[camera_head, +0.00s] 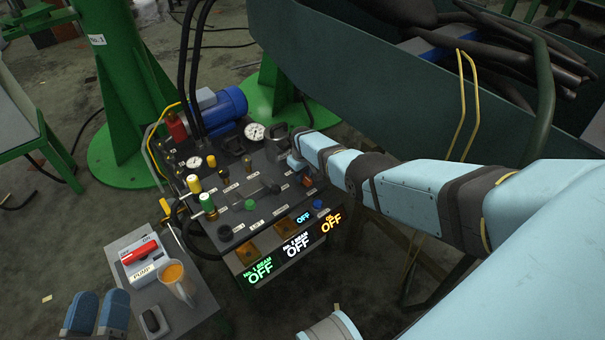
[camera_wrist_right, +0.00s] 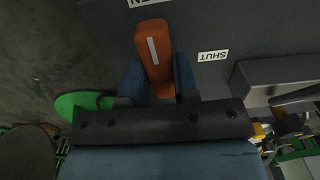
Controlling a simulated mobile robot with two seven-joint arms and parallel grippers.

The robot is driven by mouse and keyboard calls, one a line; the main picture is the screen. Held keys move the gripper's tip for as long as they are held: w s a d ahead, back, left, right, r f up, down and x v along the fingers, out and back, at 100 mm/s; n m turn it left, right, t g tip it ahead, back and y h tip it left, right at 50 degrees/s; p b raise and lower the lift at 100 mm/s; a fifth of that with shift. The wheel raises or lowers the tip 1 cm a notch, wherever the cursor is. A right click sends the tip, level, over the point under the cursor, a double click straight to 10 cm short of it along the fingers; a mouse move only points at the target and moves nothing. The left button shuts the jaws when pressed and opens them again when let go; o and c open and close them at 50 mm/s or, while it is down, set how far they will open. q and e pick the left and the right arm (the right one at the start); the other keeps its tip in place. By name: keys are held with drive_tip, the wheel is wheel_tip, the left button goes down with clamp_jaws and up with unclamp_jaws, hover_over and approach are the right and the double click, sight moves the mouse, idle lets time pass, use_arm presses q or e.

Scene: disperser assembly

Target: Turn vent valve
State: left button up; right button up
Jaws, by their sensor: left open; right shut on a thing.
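The vent valve's orange handle (camera_wrist_right: 151,47), with a white stripe, sits between the two blue fingers of my right gripper (camera_wrist_right: 158,80) in the right wrist view. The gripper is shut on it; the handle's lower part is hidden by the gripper. A "SHUT" label (camera_wrist_right: 213,56) reads upside down to the right of the handle, and a cut-off label (camera_wrist_right: 146,2) is at the top edge. In the head view my right gripper (camera_head: 296,160) is at the panel's right side, with a small orange part (camera_head: 307,180) showing beside it. My left gripper (camera_head: 98,312) is open and empty at the lower left.
The dark control panel (camera_head: 270,210) carries gauges, knobs and several OFF displays (camera_head: 297,243). A small side table (camera_head: 203,302) holds a pump switch box (camera_head: 142,262), a cup of orange liquid (camera_head: 175,282) and a black object (camera_head: 153,320). A blue motor (camera_head: 224,108) stands behind.

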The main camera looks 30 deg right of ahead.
use_arm(q)
drive_tip(key=shift+s+f, duration=0.2)
use_arm(e)
drive_tip(key=shift+s, duration=0.1)
drive_tip(key=o, duration=0.9)
use_arm(q)
drive_tip(key=shift+r, duration=0.1)
drive_tip(key=shift+w+r, duration=0.1)
drive_tip(key=shift+r, duration=0.05)
use_arm(e)
drive_tip(key=shift+r+p, duration=0.3)
wheel_tip(320, 180, up, 3)
drive_tip(key=shift+f+p, duration=0.2)
drive_tip(key=shift+p, duration=0.95)
drive_tip(key=shift+r+p, duration=0.7)
drive_tip(key=shift+r, duration=0.15)
use_arm(q)
drive_tip(key=s+a+f+g+y+p, duration=0.2)
drive_tip(key=a+f+g+y+p, duration=0.2)
drive_tip(key=f, duration=0.4)
drive_tip(key=shift+s+a+f+n+g+y+p, duration=0.2)
drive_tip(key=shift+a+f+n+g+y+p, duration=0.15)
drive_tip(key=shift+a+p, duration=0.4)
use_arm(e)
wheel_tip(320, 180, up, 9)
drive_tip(key=shift+f, duration=0.1)
